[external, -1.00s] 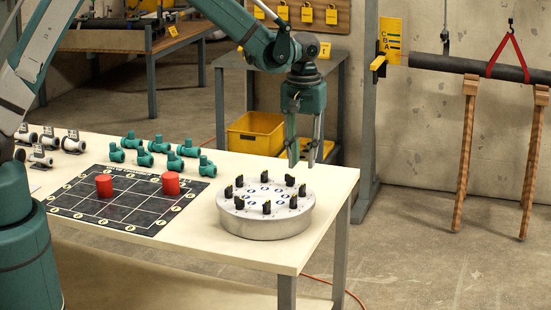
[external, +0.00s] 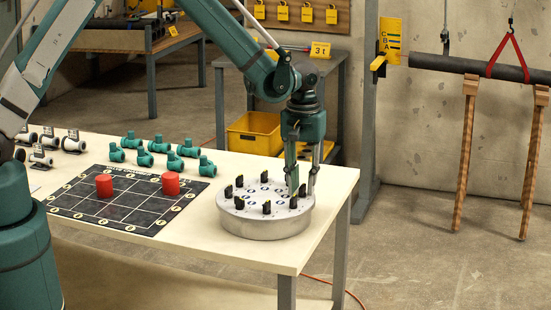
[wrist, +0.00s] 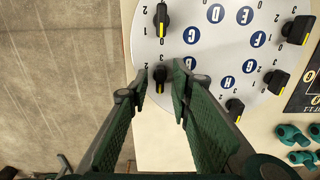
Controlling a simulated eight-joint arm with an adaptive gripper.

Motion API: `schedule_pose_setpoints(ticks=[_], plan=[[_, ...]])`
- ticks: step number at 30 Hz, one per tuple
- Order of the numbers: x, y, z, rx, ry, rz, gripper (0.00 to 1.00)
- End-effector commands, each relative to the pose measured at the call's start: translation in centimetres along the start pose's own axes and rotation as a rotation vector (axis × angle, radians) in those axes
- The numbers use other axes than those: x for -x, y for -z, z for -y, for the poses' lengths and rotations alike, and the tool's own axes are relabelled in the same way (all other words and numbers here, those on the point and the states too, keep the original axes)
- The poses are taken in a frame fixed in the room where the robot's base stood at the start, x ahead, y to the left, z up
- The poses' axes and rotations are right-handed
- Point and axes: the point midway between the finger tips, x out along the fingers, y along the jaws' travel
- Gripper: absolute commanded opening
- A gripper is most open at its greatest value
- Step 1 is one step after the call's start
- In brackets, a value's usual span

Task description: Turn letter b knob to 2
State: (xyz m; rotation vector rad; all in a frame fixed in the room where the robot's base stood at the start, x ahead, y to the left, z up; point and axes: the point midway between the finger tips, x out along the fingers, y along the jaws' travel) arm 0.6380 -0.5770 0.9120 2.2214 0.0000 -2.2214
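A round grey dial plate (external: 262,226) with black knobs around its rim stands at the right end of the table. My gripper (external: 301,191) points down over the plate's right side, with its tips at knob height. In the wrist view my gripper (wrist: 161,72) is open, its two fingers on either side of one black knob (wrist: 159,79). I see a gap on each side of this knob. Its yellow pointer line faces down in the picture. A blue letter disc (wrist: 190,62) sits by the right finger; its letter is not clear enough to read.
Neighbouring knobs (wrist: 161,20) and (wrist: 235,108) stand close on the plate. A dark grid board (external: 125,205) with two red cylinders lies to the left. Teal fittings (external: 146,158) stand behind it. The table's right edge is near the plate.

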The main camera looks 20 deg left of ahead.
Motion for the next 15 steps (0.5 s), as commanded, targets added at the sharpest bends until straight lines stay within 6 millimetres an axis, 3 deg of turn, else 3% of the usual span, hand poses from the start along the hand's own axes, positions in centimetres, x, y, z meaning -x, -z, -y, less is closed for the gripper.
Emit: schedule_pose_setpoints(ticks=[8, 12, 15], plan=[[-0.04, -0.01, 0.01, 0.0, 0.0, 0.0, 0.21], [-0.04, -0.01, 0.01, 0.0, 0.0, 0.0, 0.02], [-0.03, -0.01, 0.01, 0.0, 0.0, 0.0, 0.0]])
